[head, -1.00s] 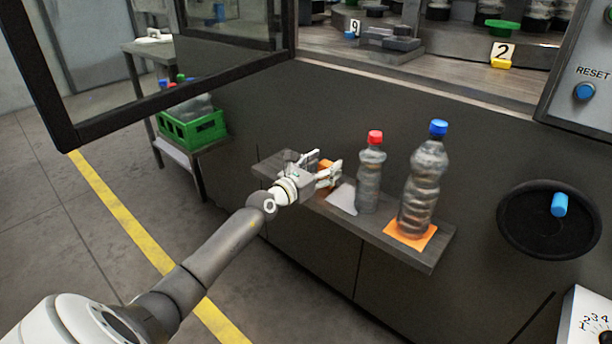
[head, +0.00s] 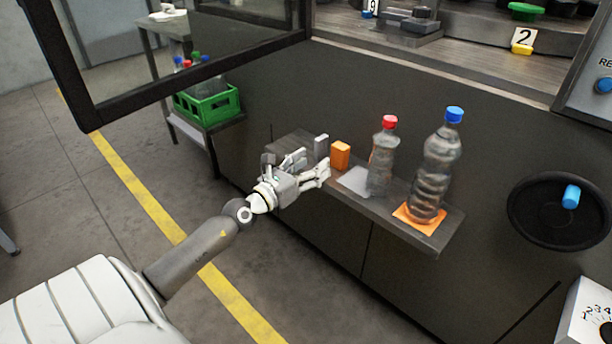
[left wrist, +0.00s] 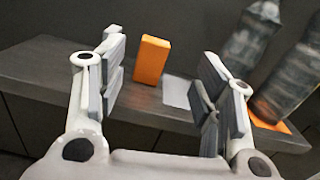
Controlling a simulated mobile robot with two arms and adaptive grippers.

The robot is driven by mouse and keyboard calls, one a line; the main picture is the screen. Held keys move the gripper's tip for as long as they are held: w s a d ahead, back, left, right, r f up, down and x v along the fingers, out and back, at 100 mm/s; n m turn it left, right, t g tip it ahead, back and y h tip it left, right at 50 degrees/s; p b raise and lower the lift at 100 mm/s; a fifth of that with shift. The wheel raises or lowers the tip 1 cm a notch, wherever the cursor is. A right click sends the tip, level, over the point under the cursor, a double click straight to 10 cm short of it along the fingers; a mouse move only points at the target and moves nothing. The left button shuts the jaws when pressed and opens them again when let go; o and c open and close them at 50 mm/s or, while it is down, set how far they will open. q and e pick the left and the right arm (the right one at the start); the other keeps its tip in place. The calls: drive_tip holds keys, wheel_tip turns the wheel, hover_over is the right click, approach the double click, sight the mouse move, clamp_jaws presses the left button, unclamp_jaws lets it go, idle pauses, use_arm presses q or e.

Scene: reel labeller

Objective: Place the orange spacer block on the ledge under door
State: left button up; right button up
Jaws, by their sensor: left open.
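The orange spacer block (head: 340,155) stands upright on the ledge (head: 433,254) under the door (head: 178,62), left of a pale grey square. It also shows in the left wrist view (left wrist: 152,60), beyond and between the fingertips. My left gripper (head: 309,165) is open and empty in front of the ledge, apart from the block. Its spread fingers show in the left wrist view (left wrist: 160,85). My right gripper is in neither view.
A red-capped bottle (head: 383,160) and a blue-capped bottle (head: 436,165) stand on the ledge right of the block, the latter on an orange square (head: 420,218). A green crate (head: 208,106) sits farther left.

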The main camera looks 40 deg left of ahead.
use_arm(q)
drive_tip(key=s+d+f+n+g+y, duration=0.2)
drive_tip(key=s+f+n+g+y, duration=0.2)
drive_tip(key=s+f+n, duration=0.7)
drive_tip(key=s+d+f+n+g+y, duration=0.25)
drive_tip(key=f+n+y, duration=0.2)
drive_tip(key=n, duration=1.15)
drive_tip(key=s+d+f+n+g+h, duration=0.3)
drive_tip(key=s+d+f+g, duration=0.1)
drive_tip(key=s+d, duration=0.4)
drive_tip(key=s+d+f+n+g+h, duration=0.3)
drive_tip(key=s+d+f+g+h, duration=0.1)
drive_tip(key=s+d+f, duration=0.3)
drive_tip(key=shift+s+d+n+g, duration=0.35)
drive_tip(key=shift+s+d, duration=0.2)
drive_tip(key=shift+d, duration=0.7)
drive_tip(key=shift+h, duration=0.25)
